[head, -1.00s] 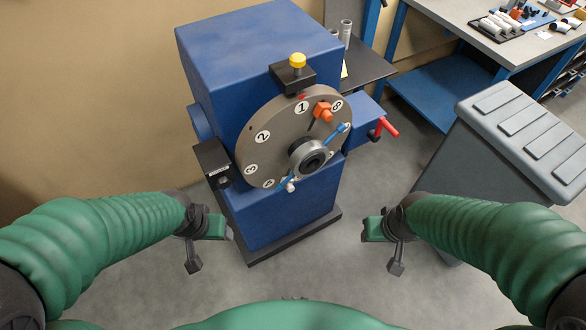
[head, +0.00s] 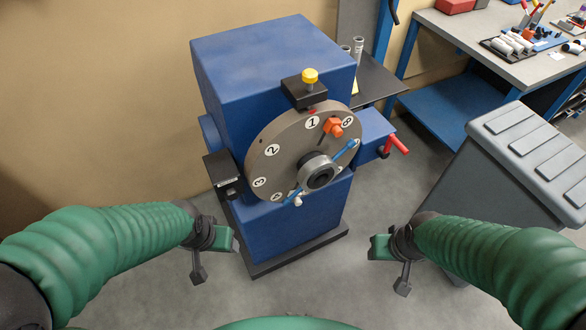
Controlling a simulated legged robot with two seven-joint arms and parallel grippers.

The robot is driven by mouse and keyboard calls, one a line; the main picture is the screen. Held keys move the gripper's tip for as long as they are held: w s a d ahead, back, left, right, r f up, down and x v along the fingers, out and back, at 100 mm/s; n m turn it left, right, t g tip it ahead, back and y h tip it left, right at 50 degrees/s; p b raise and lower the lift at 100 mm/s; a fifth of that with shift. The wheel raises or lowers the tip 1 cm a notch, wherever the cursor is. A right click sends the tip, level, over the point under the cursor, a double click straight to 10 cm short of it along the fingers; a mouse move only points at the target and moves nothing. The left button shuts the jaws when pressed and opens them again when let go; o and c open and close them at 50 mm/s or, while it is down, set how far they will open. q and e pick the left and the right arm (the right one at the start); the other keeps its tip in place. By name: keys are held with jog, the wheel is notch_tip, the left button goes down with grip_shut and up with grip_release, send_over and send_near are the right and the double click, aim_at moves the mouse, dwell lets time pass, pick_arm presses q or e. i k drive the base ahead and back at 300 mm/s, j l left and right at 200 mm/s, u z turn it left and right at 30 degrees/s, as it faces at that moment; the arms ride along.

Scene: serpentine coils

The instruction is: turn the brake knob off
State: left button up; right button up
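A blue machine (head: 268,60) stands ahead with a round grey dial plate (head: 285,150) bearing numbers. A yellow-topped knob (head: 310,77) sits on a black block above the dial. An orange-red clamp-like piece (head: 332,127) is on the dial's upper right. A blue bar with a dark round hub (head: 320,177) crosses the dial. A red handle (head: 396,144) sticks out from the right side box. I cannot tell which part is the brake knob. My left gripper (head: 212,258) and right gripper (head: 391,265) look open and empty, in front of the machine and apart from it.
A grey lidded bin (head: 500,190) stands at the right, close to my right arm. A workbench (head: 480,45) with tools is at the back right. A small dark shelf (head: 375,82) is behind the machine. A tan wall is at the left. The floor before the machine is clear.

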aim_at(231, 194)
jog(key=k+j, duration=0.1)
jog(key=j, duration=0.35)
jog(key=j+z, duration=0.15)
jog(key=j, duration=0.25)
jog(key=k+j, duration=0.2)
jog(key=j, duration=0.25)
jog(key=i+z, duration=0.05)
